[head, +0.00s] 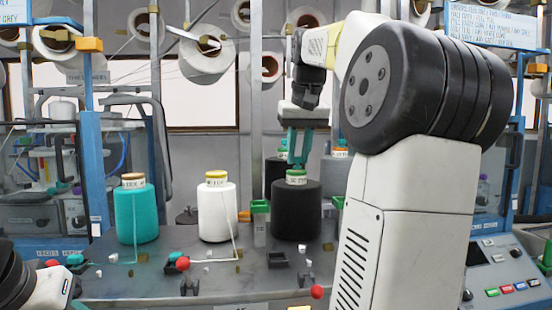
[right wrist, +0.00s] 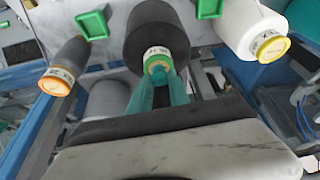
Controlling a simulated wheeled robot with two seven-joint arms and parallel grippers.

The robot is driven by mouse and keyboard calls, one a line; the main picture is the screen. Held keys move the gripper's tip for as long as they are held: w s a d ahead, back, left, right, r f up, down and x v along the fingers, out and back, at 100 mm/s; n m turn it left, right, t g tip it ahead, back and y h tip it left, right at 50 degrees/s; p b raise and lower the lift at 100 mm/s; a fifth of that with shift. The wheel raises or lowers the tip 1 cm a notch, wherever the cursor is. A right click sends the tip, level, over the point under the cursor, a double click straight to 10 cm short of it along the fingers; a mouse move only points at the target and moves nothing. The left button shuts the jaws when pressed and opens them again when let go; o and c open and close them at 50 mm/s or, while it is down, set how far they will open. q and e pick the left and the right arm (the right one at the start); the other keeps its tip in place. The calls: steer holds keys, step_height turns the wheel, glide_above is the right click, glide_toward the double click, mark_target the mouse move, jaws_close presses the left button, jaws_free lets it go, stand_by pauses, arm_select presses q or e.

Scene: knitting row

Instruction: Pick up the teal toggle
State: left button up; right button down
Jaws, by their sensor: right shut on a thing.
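My right gripper (head: 297,164) points down just above the capped tip of the black yarn cone (head: 297,210). Its teal fingers are shut on a small teal-green piece, which looks like the teal toggle. The piece blends with the fingers, so its outline is unclear. In the right wrist view the fingers (right wrist: 161,78) converge in front of the black cone's tip (right wrist: 157,62). I cannot tell whether they touch the cone. Other small teal pieces lie on the table, one at the left (head: 75,259) and one beside a red ball (head: 175,256). My left gripper is not visible.
A teal cone (head: 136,215) and a white cone (head: 217,212) stand left of the black cone on the grey table (head: 150,280). Small clips and red balls lie along its front. Metal posts rise behind, and a control panel (head: 510,275) is at the right.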

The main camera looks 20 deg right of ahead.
steer(key=shift+r, duration=1.45)
steer(key=s+d+r, duration=0.1)
steer(key=s+d, duration=0.3)
steer(key=s, duration=1.1)
steer(key=shift+s+d+r, duration=0.15)
steer(key=shift+s, duration=0.1)
